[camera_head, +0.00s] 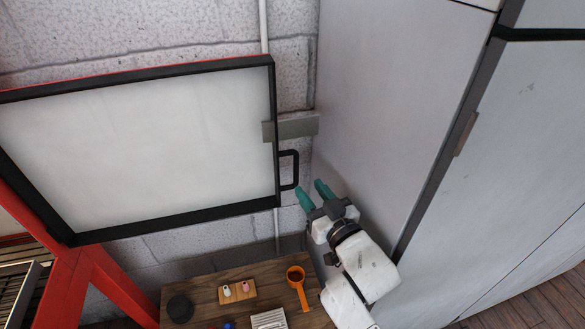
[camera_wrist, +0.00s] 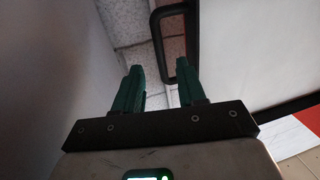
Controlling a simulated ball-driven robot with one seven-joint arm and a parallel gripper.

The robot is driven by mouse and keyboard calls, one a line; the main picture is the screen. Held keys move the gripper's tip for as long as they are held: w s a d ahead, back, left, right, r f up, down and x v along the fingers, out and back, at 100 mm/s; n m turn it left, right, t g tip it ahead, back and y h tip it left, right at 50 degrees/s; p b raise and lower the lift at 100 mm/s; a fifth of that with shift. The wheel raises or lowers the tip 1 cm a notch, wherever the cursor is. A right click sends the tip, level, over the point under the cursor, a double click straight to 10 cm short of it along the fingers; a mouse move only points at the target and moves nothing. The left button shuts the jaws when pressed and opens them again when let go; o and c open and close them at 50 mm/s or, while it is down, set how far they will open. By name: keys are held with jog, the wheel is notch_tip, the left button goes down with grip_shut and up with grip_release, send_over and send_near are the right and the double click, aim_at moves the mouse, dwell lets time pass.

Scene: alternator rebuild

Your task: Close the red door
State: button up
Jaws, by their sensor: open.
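The door (camera_head: 140,140) is a large pale panel with a black frame and red showing along its top edge; it stands swung open at the left in the head view. Its black handle (camera_head: 289,170) sticks out from the right side of the frame. My gripper (camera_head: 311,189) has green fingers, open, just right of and slightly below the handle. In the wrist view the handle (camera_wrist: 166,48) rises ahead of the fingers, nearer the right one, and my gripper (camera_wrist: 162,72) is empty. Contact between finger and handle cannot be told.
A tall grey cabinet (camera_head: 390,100) stands close on the right, beside my arm. A wooden table (camera_head: 207,292) below holds an orange scoop (camera_head: 298,286), a black round part (camera_head: 180,308) and small items. A red frame (camera_head: 75,275) is at lower left. A block wall is behind.

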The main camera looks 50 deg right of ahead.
aim_at(297, 173)
jog(key=p+x, duration=0.1)
jog(key=x, duration=0.9)
jog(key=shift+s, duration=0.1)
grip_shut()
dwell(0.3)
